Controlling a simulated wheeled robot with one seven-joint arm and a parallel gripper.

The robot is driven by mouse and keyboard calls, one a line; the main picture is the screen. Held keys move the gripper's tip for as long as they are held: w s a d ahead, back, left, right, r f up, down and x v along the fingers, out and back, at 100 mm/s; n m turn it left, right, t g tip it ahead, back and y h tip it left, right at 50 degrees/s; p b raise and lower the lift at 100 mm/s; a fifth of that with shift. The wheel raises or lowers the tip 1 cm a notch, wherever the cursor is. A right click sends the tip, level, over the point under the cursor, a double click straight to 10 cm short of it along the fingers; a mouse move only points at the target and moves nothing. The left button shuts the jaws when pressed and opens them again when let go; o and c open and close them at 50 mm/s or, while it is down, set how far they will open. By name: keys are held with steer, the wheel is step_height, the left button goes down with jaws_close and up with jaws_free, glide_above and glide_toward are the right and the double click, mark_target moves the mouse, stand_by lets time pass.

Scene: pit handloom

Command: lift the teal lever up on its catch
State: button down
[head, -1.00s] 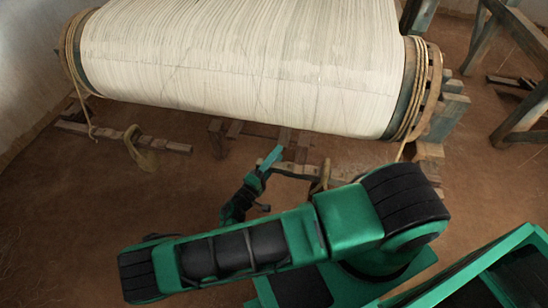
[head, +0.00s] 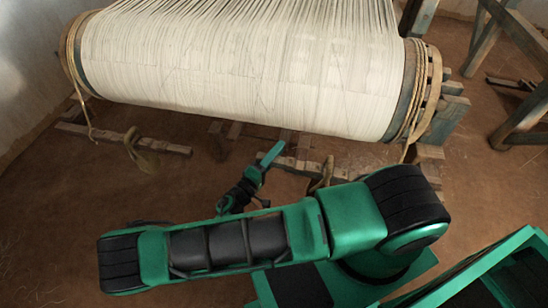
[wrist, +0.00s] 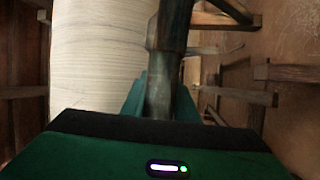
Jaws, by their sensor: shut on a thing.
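In the wrist view a dark grey-teal bar (wrist: 171,30) with a collar runs from the top edge down between my fingers; it appears to be the lever. My gripper (wrist: 160,98) is shut on it, with a teal finger on each side. In the head view my gripper (head: 269,157) reaches out beyond my arm, below the front of the cloth roll. The lever cannot be clearly told apart from my fingers there. Its catch cannot be made out in either view.
A large roll of pale warp (head: 240,70) with wooden end wheels spans the head view's top. Low wooden bars (head: 165,146) lie below it, with a hanging hook-shaped piece (head: 139,151) at left. A timber frame (head: 524,118) stands right. The earthen floor (head: 60,220) at left is open.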

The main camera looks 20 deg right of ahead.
step_height(320, 180, up, 3)
steer(key=shift+d+f+m, duration=0.1)
steer(key=shift+f+m, duration=0.05)
steer(key=shift+m, duration=0.15)
steer(key=c, duration=1.4)
jaws_free()
steer(key=shift+s, duration=0.1)
steer(key=v, duration=1)
steer(key=shift+a, duration=0.35)
steer(key=shift+s+f, duration=0.1)
steer(key=shift+s, duration=0.15)
